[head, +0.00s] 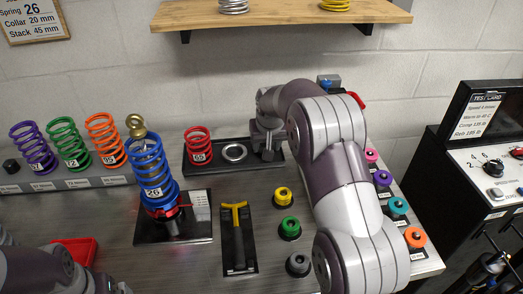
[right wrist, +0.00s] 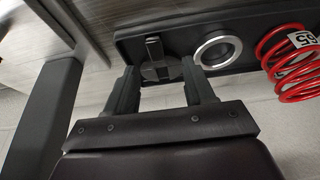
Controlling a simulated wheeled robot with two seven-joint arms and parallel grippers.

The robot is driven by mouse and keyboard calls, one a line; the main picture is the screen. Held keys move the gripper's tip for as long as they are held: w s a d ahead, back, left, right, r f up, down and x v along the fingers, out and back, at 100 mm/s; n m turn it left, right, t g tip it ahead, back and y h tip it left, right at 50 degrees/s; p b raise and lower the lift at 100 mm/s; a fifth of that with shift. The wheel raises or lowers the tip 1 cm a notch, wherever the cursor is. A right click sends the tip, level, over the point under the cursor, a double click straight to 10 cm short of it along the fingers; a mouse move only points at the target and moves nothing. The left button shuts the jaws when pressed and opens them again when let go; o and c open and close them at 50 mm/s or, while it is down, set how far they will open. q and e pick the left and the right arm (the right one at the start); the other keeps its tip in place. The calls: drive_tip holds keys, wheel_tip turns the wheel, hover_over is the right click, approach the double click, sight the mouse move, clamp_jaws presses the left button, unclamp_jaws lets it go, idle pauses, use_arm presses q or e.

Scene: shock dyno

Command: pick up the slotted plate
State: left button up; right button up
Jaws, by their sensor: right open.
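The slotted plate (right wrist: 161,68) is a dark disc with an upright grip on it, lying at the end of a black tray in the right wrist view. My right gripper (right wrist: 161,84) is open, its two fingers apart on either side of the plate, and nothing is clamped. In the head view my right gripper (head: 268,150) is over the right end of the tray and hides most of the plate. Whether the fingers touch the plate cannot be told. My left arm shows at the lower left of the head view; its fingers cannot be made out.
The black tray (head: 206,169) also holds a silver ring (head: 234,153) and a red spring (head: 198,146), left of my right gripper. A blue spring assembly (head: 150,170) stands further left.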

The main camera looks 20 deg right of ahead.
drive_tip(key=x, duration=0.5)
drive_tip(key=shift+w+d+f+p, duration=0.1)
drive_tip(key=shift+d+f+p, duration=0.15)
drive_tip(key=shift+d+p, duration=0.05)
drive_tip(key=shift+r, duration=0.1)
clamp_jaws()
drive_tip(key=shift+r, duration=0.1)
